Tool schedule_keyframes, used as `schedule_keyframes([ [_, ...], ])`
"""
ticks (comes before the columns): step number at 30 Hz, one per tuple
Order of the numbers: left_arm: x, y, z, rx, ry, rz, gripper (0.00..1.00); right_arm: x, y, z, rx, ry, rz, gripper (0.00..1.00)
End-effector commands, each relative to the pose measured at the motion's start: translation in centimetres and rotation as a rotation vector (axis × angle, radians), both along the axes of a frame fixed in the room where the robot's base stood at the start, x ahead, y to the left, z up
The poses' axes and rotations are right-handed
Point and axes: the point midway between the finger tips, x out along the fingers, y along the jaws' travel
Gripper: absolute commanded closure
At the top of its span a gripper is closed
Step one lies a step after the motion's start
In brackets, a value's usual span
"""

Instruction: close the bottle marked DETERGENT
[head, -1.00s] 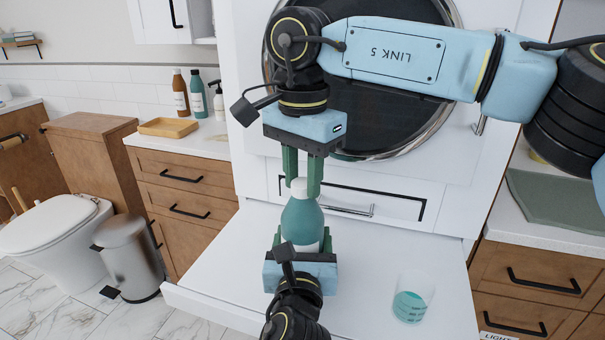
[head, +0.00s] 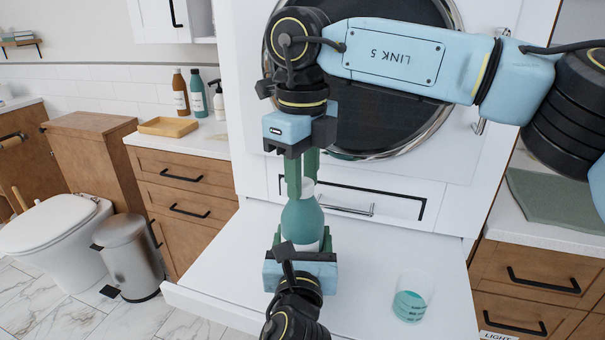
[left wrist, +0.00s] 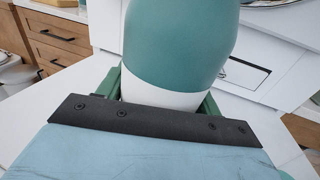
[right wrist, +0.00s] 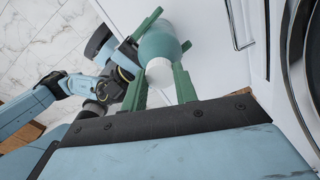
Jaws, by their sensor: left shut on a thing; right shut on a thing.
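The teal bottle (head: 301,222) with a white cap (head: 307,187) stands upright on the white pull-out shelf (head: 225,262). Its marking is not readable. My left gripper (head: 301,243) is shut around the bottle's lower body; the left wrist view shows the bottle (left wrist: 180,45) between its fingers. My right gripper (head: 303,182) comes down from above, its fingers shut on the white cap. In the right wrist view the cap (right wrist: 160,71) sits at the bottle's top between the green fingers. Whether the cap's thread is tight cannot be told.
A clear cup (head: 411,297) with teal liquid stands on the shelf to the right. The white appliance with a round door (head: 380,130) rises behind. Bottles and a wooden tray (head: 168,127) are on the left counter. The shelf's left part is clear.

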Motion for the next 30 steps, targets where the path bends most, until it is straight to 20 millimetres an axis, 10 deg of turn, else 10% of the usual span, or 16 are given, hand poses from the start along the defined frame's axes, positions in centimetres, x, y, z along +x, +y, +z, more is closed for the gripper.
schedule_keyframes([
  [11,0.0,0.1,-0.2,-0.001,0.005,0.002,0.99,-0.1,0.0,-0.1,0.001,0.001,-0.387,0.98],
  [12,0.0,0.1,-0.2,-0.001,0.005,0.002,0.99,-0.1,0.0,-0.1,0.001,0.001,-0.386,0.69],
  [17,0.0,0.1,-0.2,0.000,0.004,0.002,0.99,0.0,0.0,0.0,0.001,0.001,-0.385,0.49],
  [30,0.0,0.0,-0.2,0.001,0.004,0.001,0.99,0.0,0.1,1.4,0.004,-0.003,-0.385,0.49],
])
